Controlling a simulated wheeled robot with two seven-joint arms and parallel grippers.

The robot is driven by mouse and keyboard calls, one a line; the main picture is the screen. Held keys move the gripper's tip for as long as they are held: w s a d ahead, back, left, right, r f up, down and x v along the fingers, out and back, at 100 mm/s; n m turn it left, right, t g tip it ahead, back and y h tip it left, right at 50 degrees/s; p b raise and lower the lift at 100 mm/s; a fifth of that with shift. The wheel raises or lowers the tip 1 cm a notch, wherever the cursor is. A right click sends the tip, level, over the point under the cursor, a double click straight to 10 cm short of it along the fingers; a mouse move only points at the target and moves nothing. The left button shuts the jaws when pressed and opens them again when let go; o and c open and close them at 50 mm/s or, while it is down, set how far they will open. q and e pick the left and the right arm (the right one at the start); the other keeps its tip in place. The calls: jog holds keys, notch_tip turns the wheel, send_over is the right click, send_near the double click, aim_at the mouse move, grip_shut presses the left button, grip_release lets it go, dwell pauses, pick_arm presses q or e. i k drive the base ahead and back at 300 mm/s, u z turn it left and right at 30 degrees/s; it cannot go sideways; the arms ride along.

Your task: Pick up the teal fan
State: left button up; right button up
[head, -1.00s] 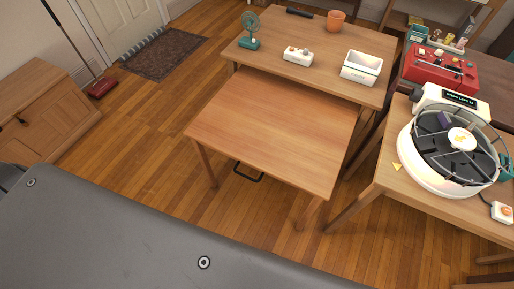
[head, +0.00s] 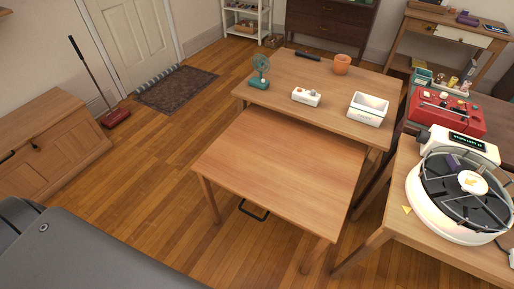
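The teal fan (head: 260,71) stands upright at the left end of the far wooden table (head: 322,85). It has a round caged head on a short stem and a teal base. Nothing touches it. Neither of my grippers shows in the head view, so their state is hidden. A grey part of my own body fills the lower left corner.
A lower wooden table (head: 280,165) stands in front of the far table. A white device (head: 306,97), a white box (head: 368,109) and a terracotta pot (head: 342,64) share the fan's table. A round machine (head: 465,190) stands right.

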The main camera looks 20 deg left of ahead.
aim_at(261, 63)
jog(key=u, duration=2.4)
jog(key=i, duration=3.8)
jog(key=z, duration=2.8)
jog(key=i, duration=0.65)
jog(key=u, duration=0.05)
